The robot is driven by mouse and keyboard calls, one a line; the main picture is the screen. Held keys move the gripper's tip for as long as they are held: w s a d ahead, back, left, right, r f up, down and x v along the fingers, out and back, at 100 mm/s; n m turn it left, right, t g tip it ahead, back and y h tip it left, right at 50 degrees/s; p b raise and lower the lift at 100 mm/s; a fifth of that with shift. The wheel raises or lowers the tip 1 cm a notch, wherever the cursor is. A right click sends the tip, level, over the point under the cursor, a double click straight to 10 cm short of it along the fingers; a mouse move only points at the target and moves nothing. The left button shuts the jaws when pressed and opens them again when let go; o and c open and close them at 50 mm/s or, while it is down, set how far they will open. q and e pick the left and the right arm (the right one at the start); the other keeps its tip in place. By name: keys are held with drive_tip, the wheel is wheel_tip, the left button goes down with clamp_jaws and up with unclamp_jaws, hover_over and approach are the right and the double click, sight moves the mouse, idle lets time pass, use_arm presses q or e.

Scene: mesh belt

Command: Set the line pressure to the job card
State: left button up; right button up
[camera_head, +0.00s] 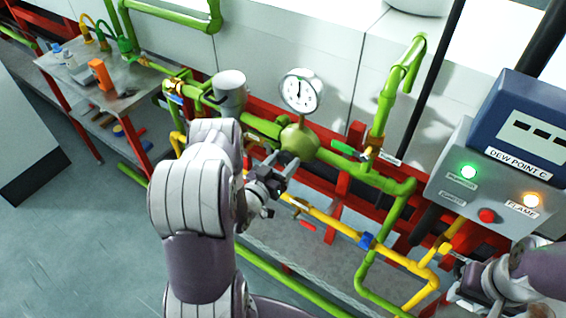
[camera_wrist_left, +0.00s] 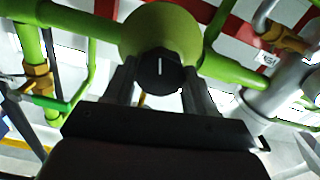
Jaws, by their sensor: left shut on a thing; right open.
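A round white-faced pressure gauge (camera_head: 301,92) stands on a green regulator body (camera_head: 299,142) in the green pipe; its needle points about straight up. My left gripper (camera_head: 280,163) is at the front of the regulator. In the left wrist view, a black knob (camera_wrist_left: 160,72) with a white line sits on the regulator body (camera_wrist_left: 158,30), and my left gripper's fingers (camera_wrist_left: 158,84) are shut on it from both sides. The white line is about upright. My right gripper (camera_head: 470,283) is open at the lower right, below the control box. I see no job card that I can make out.
A grey control box (camera_head: 480,180) with a lit green lamp, a lit orange lamp and a red button stands at right under a blue "DEW POINT C" display (camera_head: 530,125). A green-handled valve (camera_head: 350,150) and yellow pipe (camera_head: 340,228) lie close to my left gripper. A bench (camera_head: 120,85) stands at upper left.

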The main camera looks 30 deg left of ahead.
use_arm(q)
drive_tip(key=n, duration=0.6)
drive_tip(key=shift+b, duration=0.35)
idle(0.4)
drive_tip(key=o, duration=1)
drive_tip(key=shift+o, duration=0.2)
drive_tip(key=s+b, duration=0.2)
drive_tip(key=s, duration=1)
drive_tip(key=shift+s+a+b, duration=0.3)
drive_tip(key=shift+a+b, duration=0.05)
drive_tip(key=shift+a, duration=0.1)
